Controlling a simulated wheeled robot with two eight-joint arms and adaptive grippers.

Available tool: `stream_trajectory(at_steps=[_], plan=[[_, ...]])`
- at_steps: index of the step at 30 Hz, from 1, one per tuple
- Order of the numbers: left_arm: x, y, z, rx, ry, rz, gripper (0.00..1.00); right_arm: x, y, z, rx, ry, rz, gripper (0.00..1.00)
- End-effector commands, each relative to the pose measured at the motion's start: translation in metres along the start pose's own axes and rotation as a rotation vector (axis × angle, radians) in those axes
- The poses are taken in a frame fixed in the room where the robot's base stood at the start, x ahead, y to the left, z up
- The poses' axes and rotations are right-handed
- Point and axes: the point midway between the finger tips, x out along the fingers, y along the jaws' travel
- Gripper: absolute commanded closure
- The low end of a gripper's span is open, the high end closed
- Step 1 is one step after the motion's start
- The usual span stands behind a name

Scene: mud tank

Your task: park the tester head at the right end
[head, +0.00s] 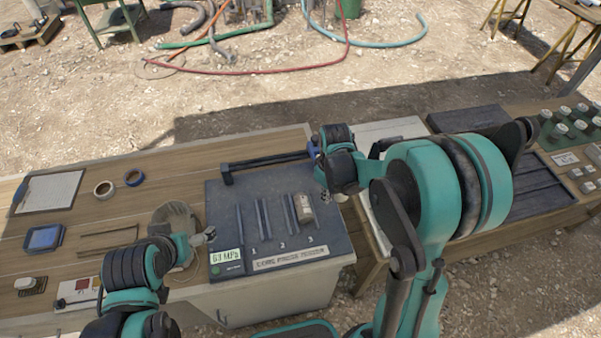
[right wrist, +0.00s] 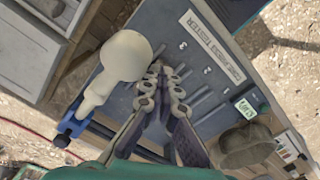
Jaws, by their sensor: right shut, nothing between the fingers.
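The core press tester (head: 230,200) is a dark grey panel with numbered slots 1 to 3 and a green display reading about 63 MPa. A black rail (head: 268,160) runs along its back. The blue tester head (head: 313,150) is at the rail's right end, partly hidden by my right arm. In the right wrist view the blue head (right wrist: 70,128) carries a pale, round-ended handle (right wrist: 125,55). My right gripper (right wrist: 158,72) is shut and empty beside the handle, apparently apart from it. My left gripper (head: 207,237) hangs near the tester's left edge.
A brownish cap-like object (head: 174,218) sits left of the tester. Tape rolls (head: 133,177), a clipboard (head: 47,192) and a blue pad (head: 44,238) lie farther left. A dark tray (head: 535,190) and green-bodied bottles (head: 565,125) stand on the right bench.

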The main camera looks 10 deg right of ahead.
Motion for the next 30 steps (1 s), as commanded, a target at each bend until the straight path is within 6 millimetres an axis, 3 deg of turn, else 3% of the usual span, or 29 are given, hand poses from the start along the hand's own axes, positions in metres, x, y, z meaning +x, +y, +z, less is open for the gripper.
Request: stream_trajectory(at_steps=[13,20,30], plan=[[-0.009,0.0,-0.006,0.0,0.0,0.0,0.0,-0.019,-0.024,-0.013,-0.003,0.0,0.0,1.0],[-0.012,0.0,-0.009,0.0,0.0,0.0,0.0,-0.025,-0.026,-0.015,0.0,0.0,0.0,1.0],[-0.033,0.0,-0.024,0.0,0.0,0.0,0.0,-0.061,-0.026,-0.015,0.0,0.0,0.0,1.0]])
